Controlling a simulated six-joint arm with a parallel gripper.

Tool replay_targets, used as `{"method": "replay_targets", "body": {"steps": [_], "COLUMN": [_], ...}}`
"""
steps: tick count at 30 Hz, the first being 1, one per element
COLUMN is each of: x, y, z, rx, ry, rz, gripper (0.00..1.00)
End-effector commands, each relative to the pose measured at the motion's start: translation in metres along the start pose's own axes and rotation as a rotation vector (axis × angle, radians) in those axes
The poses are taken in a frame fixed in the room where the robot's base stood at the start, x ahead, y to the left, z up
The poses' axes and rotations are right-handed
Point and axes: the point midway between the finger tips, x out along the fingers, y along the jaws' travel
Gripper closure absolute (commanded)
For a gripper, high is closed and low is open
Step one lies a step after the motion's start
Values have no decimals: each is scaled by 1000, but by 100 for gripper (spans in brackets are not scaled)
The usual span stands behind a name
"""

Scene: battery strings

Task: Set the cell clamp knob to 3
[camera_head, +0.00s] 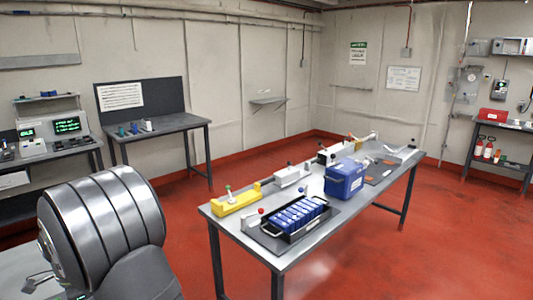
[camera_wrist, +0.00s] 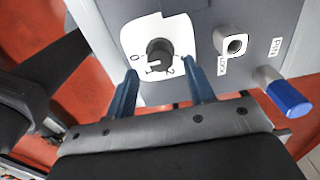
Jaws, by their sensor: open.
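The cell clamp knob (camera_wrist: 159,51) is a dark round knob on a white dial label (camera_wrist: 136,32) with a 0 at its left and other marks around the lower edge, partly unreadable. The label is on a grey panel (camera_wrist: 203,15). My gripper (camera_wrist: 160,66) is open and empty, with its two blue fingers pointing at the panel. One finger shows to the left and one to the right of the knob, with a visible gap on both sides. I cannot tell how deep the fingertips are or which mark the knob points to. I cannot make the knob out in the head view.
The head view shows a long workbench (camera_head: 330,229) with a black tray (camera_head: 276,246) of blue cells, a blue box (camera_head: 344,180) and a yellow fixture (camera_head: 237,203).

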Motion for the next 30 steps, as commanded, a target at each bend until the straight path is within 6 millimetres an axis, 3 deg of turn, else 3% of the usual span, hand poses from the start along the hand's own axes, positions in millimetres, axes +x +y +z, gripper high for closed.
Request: {"method": "replay_targets", "body": {"steps": [16, 25, 30], "x": [31, 34, 34], "y": [0, 0, 0], "z": [0, 0, 0], "rx": [0, 0, 0], "ry": [0, 0, 0], "rz": [3, 0, 0], "gripper": [51, 51, 82]}}
